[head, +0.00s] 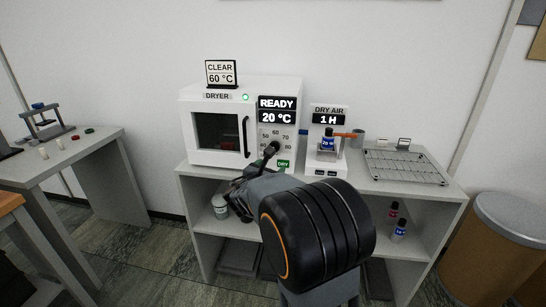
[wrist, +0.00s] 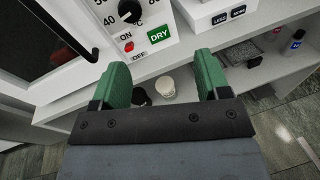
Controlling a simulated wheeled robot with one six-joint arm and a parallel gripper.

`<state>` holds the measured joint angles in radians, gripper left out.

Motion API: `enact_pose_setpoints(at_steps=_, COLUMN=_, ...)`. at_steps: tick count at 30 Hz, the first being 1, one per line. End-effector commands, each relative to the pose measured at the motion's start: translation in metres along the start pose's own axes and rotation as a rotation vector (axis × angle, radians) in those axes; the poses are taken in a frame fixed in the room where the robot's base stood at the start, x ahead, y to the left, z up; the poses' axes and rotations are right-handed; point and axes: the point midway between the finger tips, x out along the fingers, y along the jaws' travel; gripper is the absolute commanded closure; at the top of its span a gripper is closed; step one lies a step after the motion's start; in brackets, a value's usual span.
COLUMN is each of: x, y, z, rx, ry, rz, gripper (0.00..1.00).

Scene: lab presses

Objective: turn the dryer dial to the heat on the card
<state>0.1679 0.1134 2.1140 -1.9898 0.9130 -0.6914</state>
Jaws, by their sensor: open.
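The white dryer (head: 217,155) stands on the shelf unit, door shut. The card (head: 221,73) on top reads CLEAR 60 °C. The dryer's display (head: 276,110) reads READY, 20 °C. In the wrist view the black dial (wrist: 130,11) is cut by the top edge, with 40 at its left; its pointer setting cannot be made out. Below it are a red ON/OFF switch (wrist: 129,47) and a green DRY button (wrist: 158,37). My gripper (wrist: 163,70) has its green fingers wide apart with nothing between them, below and apart from the dial. My arm hides part of the panel in the head view.
The DRY AIR unit (head: 326,168) with a blue-labelled bottle stands close right of the dryer, then a wire rack (head: 405,167). Jars and bottles stand on the lower shelf (head: 425,235). A side table (head: 100,143) is at left, a bin (head: 510,250) at right.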

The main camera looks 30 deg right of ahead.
Motion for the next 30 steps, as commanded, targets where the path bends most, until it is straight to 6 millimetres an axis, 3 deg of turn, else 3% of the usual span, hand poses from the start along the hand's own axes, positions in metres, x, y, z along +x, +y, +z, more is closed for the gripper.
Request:
enact_pose_setpoints(at_steps=3, x=0.014, y=0.017, z=-0.01, rx=-0.157, ry=-0.062, rz=0.072, gripper=0.31)
enact_pose_setpoints(at_steps=9, x=0.027, y=0.031, z=-0.012, rx=-0.279, ry=-0.115, rz=0.131, gripper=0.31)
enact_pose_setpoints(at_steps=30, x=0.139, y=0.05, z=0.0, rx=-0.29, ry=-0.121, rz=0.137, gripper=0.31)
